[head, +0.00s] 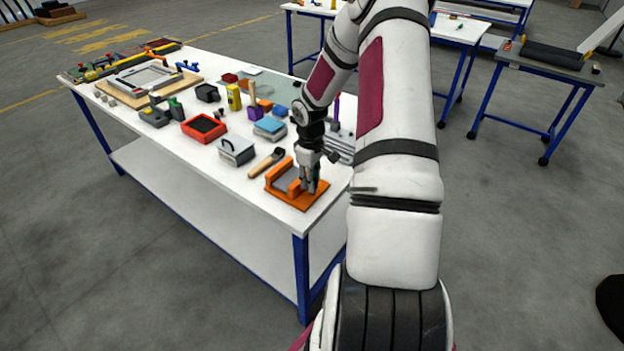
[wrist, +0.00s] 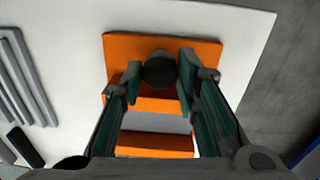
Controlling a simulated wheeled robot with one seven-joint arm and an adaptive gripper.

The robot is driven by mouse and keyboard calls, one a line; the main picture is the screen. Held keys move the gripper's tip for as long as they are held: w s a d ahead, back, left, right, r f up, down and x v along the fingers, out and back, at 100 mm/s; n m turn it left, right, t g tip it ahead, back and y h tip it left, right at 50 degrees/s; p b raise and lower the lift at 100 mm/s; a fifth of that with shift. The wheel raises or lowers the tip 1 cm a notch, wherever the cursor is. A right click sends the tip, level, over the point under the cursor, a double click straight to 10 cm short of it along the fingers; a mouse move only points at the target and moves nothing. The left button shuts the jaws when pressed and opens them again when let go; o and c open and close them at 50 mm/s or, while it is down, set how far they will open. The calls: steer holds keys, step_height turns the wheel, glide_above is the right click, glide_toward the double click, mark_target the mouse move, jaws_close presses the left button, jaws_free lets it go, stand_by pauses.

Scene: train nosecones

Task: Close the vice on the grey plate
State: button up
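The orange vice (head: 296,187) lies at the near right end of the white workbench; it also shows in the wrist view (wrist: 203,49). The grey plate (head: 286,181) sits in it between two orange jaws; part of it shows below the nearer jaw (wrist: 152,103) in the wrist view (wrist: 155,123). Any small gap between jaw and plate is hard to judge. A black round knob (wrist: 159,71) stands on the vice's far side. My gripper (wrist: 160,76) points down over the vice. Its two fingers flank the knob and appear to press on both its sides.
A wooden-handled brush (head: 266,163) lies left of the vice. A grey box with a handle (head: 237,150), a red tray (head: 203,128) and several tools stand farther along the workbench (head: 187,149). Grey ribbed bars (wrist: 25,75) lie left in the wrist view. The bench edge is close to the vice.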

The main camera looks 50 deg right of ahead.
steer(key=shift+o, duration=1.4)
step_height(320, 180, up, 12)
steer(key=shift+a, duration=0.2)
